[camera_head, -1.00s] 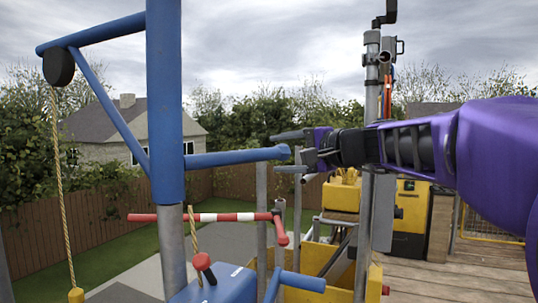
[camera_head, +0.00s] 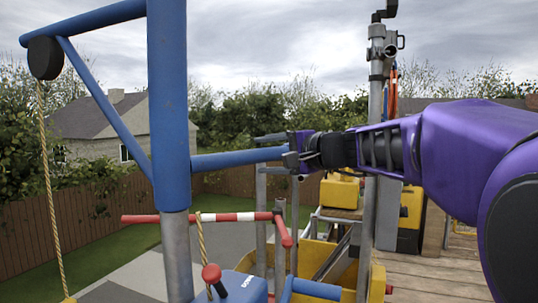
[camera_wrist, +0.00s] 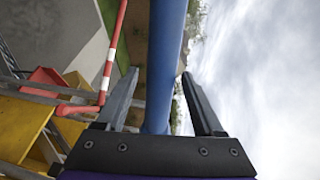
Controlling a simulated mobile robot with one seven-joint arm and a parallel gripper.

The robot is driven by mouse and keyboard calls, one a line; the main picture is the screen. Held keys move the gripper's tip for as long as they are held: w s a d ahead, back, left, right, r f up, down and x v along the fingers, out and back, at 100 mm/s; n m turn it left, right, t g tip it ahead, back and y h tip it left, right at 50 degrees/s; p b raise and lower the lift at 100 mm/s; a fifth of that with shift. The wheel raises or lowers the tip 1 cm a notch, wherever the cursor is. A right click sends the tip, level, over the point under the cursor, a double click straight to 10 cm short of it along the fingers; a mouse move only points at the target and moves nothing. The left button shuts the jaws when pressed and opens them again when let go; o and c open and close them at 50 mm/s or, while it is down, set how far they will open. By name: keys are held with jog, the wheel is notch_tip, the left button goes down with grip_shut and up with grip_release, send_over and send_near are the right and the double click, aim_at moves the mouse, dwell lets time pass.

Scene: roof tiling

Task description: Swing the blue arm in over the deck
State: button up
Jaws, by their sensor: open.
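The blue arm (camera_head: 97,22) of the hoist reaches left from the top of a blue upright sleeve (camera_head: 168,110), with a diagonal brace below it. A black pulley (camera_head: 45,58) and a rope hang at its outer end, out to the left over the ground. A blue bar (camera_head: 235,158) sticks out to the right from the sleeve. My gripper (camera_head: 278,152) is open at the bar's right end. In the wrist view, the blue bar (camera_wrist: 165,60) runs between the two open fingers of my gripper (camera_wrist: 159,76), with sky showing beside the right finger.
A red-and-white barrier bar (camera_head: 235,217) crosses below the blue bar. A blue winch box (camera_head: 240,287) with a red-knobbed lever sits at the post's foot. A grey scaffold pole (camera_head: 372,150) stands close right of my gripper. The wooden deck (camera_head: 435,275) lies at lower right.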

jog(key=shift+c, duration=0.2)
grip_shut()
dwell(1.3)
